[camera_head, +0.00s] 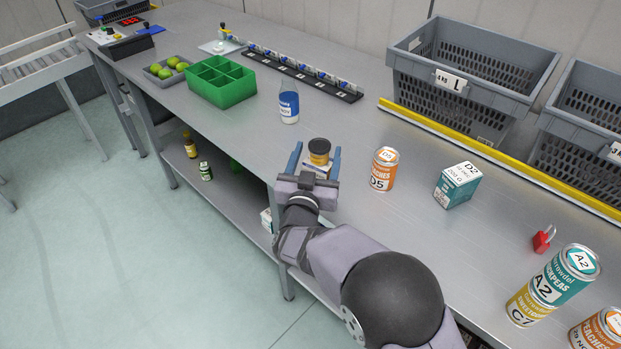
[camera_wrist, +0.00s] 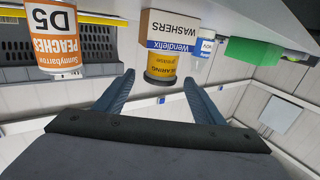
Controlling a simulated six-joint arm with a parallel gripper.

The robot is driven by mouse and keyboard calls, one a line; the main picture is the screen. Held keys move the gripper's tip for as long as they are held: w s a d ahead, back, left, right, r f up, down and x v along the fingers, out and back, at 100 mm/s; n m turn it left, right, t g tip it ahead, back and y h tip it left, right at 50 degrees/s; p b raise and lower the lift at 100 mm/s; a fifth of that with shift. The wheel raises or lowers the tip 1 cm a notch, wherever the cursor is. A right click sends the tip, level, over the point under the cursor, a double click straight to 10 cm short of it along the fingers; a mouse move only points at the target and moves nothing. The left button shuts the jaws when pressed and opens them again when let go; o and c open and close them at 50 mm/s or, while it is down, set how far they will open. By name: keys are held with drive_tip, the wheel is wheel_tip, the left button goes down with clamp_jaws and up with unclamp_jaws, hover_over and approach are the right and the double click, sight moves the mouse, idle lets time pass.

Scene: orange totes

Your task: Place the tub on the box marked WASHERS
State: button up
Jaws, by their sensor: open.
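The tub (camera_head: 319,147), yellow with a dark lid, stands on the small box marked WASHERS (camera_head: 318,167) near the front edge of the bench. The wrist view is upside down; there the tub (camera_wrist: 161,68) shows against the top face of the box (camera_wrist: 175,29), whose WASHERS lettering is readable. My gripper (camera_head: 316,150) is open, with one blue finger on each side of the tub. In the wrist view gaps show between the tub and the fingers (camera_wrist: 158,78). Part of the box is hidden by my gripper in the head view.
An orange can D5 (camera_head: 383,170) and a teal box D2 (camera_head: 457,186) stand to the right. A blue-labelled bottle (camera_head: 289,103) stands behind. Grey crates (camera_head: 470,68) stand beyond a yellow-edged rail (camera_head: 450,127). A green divided bin (camera_head: 222,84) is at left.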

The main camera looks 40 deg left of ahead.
drive_tip(key=b+v, duration=0.1)
drive_tip(key=v, duration=0.7)
drive_tip(key=shift+s+d, duration=0.15)
drive_tip(key=shift+s, duration=0.15)
